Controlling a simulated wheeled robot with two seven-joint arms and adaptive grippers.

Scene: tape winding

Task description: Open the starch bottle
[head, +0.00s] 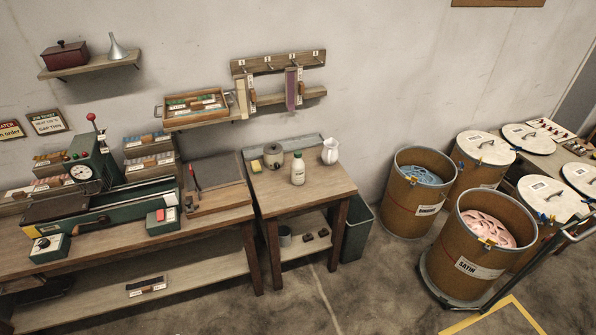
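A white bottle (298,170) with a dark greenish cap and a label stands upright on the small wooden side table (318,186). It looks like the starch bottle, though its label is too small to read. The cap appears to be on it. Neither of my grippers shows in the head view, and nothing touches the bottle.
A lidded pot (273,155), a yellow block (256,166) and a white jug (330,151) share the side table. A workbench (226,211) with a green machine stands left. Drums (415,200) stand right. The floor (345,295) in front is clear.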

